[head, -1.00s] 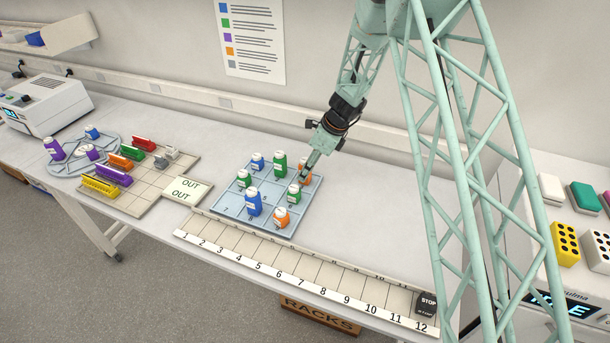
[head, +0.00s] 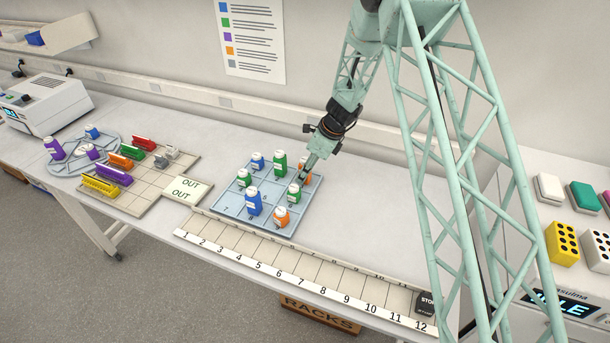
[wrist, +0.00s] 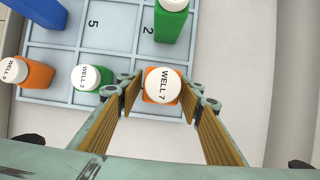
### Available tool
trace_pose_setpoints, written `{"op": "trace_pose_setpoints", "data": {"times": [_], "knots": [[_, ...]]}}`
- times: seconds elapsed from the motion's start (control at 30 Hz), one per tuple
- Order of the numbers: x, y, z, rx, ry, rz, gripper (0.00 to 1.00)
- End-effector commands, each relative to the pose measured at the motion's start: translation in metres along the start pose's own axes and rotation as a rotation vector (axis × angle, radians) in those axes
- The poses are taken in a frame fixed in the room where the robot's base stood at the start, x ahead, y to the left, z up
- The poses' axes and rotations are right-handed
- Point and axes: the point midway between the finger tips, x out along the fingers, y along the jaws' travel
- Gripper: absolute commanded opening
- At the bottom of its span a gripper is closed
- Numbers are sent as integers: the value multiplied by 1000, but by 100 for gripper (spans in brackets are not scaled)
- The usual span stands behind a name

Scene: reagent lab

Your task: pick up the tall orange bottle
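In the wrist view this orange bottle (wrist: 146,97) shows from above, with a white cap reading "WELL 7". My gripper (wrist: 163,100) is open, with one finger on each side of the bottle and a visible gap to each. In the head view my gripper (head: 304,177) reaches down at the tray's right side. A second orange bottle (head: 281,218) stands at the tray's front right.
Green bottles (head: 280,163) and blue bottles (head: 254,204) share the tray; one green bottle (head: 294,194) stands close in front of my gripper. A numbered rack strip (head: 300,262) runs along the bench front. The bench right of the tray (head: 370,220) is clear.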

Motion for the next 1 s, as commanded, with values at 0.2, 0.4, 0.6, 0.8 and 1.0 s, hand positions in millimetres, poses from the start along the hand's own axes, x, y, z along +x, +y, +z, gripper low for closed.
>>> {"op": "trace_pose_setpoints", "data": {"times": [0.2,0.4,0.6,0.8,1.0], "knots": [[0,0,0,0,0,0,13],[0,0,0,0,0,0,13],[-2,0,1,0,0,0,13],[-9,0,4,-2,-1,-1,13],[-20,0,9,-1,-1,-1,13]]}}
